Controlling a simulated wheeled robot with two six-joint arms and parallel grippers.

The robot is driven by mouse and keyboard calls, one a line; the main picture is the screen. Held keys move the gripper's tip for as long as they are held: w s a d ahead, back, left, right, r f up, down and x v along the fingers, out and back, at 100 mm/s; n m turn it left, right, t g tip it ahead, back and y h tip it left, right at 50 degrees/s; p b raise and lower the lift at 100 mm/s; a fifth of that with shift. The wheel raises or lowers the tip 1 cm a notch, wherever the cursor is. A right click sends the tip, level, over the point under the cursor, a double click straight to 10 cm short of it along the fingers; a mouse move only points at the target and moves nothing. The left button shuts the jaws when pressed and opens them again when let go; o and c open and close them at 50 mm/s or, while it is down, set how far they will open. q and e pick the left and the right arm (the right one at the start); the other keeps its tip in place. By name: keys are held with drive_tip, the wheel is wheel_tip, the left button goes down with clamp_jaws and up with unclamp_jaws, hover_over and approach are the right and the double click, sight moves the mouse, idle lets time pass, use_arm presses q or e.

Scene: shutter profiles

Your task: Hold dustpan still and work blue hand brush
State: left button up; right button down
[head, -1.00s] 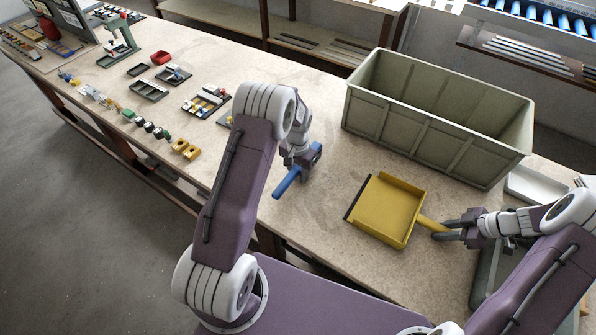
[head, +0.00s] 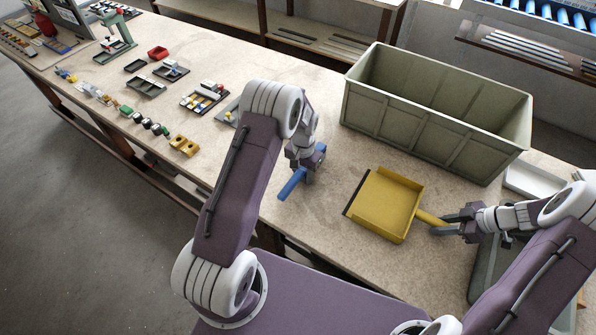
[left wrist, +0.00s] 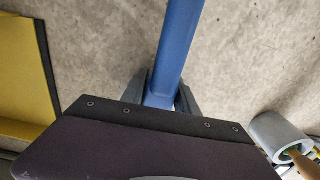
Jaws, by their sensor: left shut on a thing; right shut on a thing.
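The yellow dustpan (head: 385,203) lies on the bench with its dark lip towards the left. My right gripper (head: 446,225) is shut on its yellow handle (head: 428,217). The blue hand brush (head: 291,184) is left of the dustpan, apart from it. My left gripper (head: 306,172) is shut on the brush, which also shows in the left wrist view (left wrist: 180,45) running up from between the fingers (left wrist: 163,92). The brush's bristles are hidden. An edge of the dustpan shows at the left of the left wrist view (left wrist: 22,65).
A large grey-green crate (head: 430,124) stands behind the dustpan. A white tray (head: 535,182) is at the right. Several small parts and trays, such as a red bin (head: 158,53), fill the left of the bench. Speckled bench surface is clear between brush and dustpan.

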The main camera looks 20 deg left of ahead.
sight(332, 196)
use_arm(q)
drive_tip(key=shift+d, duration=0.2)
drive_tip(key=shift+s+d, duration=0.2)
drive_tip(key=shift+d, duration=0.5)
drive_tip(key=shift+s+d, duration=0.15)
drive_tip(key=shift+d, duration=0.55)
drive_tip(key=shift+s+d, duration=0.15)
drive_tip(key=shift+d, duration=0.55)
drive_tip(key=shift+s+d, duration=0.1)
drive_tip(key=shift+d, duration=0.55)
drive_tip(key=shift+s+d, duration=0.15)
drive_tip(key=shift+d, duration=0.55)
drive_tip(key=shift+s+d, duration=0.15)
drive_tip(key=shift+d, duration=0.5)
drive_tip(key=shift+s+d, duration=0.15)
drive_tip(key=shift+d, duration=0.55)
drive_tip(key=shift+s+d, duration=0.15)
drive_tip(key=shift+d, duration=0.55)
